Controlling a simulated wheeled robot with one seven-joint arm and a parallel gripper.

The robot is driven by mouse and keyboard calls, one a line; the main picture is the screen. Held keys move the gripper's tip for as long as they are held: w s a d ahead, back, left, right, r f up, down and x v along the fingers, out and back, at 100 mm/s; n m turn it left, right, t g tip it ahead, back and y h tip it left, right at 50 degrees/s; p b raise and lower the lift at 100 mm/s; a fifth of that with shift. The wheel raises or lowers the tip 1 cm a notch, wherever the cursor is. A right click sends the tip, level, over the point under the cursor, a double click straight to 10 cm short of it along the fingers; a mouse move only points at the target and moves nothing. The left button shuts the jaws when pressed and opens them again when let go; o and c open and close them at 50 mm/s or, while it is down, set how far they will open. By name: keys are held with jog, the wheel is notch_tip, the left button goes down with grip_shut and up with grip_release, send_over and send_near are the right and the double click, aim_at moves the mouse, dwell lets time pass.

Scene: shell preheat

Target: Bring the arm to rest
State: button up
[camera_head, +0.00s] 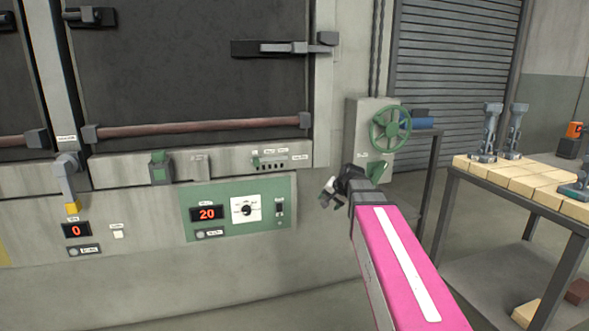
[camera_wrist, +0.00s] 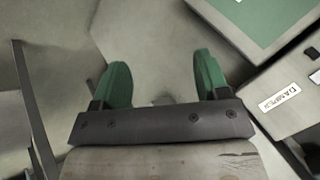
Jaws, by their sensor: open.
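My arm reaches forward from the lower right in the head view, its pink link with a white stripe in front of the oven's lower right. My gripper (camera_head: 330,190) is small and dark at the arm's end, in front of the wall beside the green control panel (camera_head: 240,209). In the wrist view my gripper (camera_wrist: 162,75) shows two green finger pads spread apart, with only floor between them. It is open and holds nothing. The green panel also shows at the upper right of the wrist view (camera_wrist: 262,15).
A grey box with a green handwheel (camera_head: 390,128) is just behind and right of my gripper. A damper label (camera_wrist: 280,97) is at the right of the wrist view. A table (camera_head: 520,180) with metal fixtures stands at the right. Oven doors (camera_head: 190,70) are shut at the left.

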jog(key=s+d+f+n+g+h, duration=0.2)
jog(key=s+f+g, duration=0.1)
jog(key=s+f, duration=0.7)
jog(key=s+d+f+n+g+h, duration=0.2)
jog(key=s+d+f+g, duration=0.1)
jog(key=s+f, duration=0.8)
notch_tip(320, 180, down, 3)
jog(key=shift+d+f+n, duration=0.15)
jog(key=shift+d+n, duration=0.1)
jog(key=shift+n, duration=0.15)
dwell(0.3)
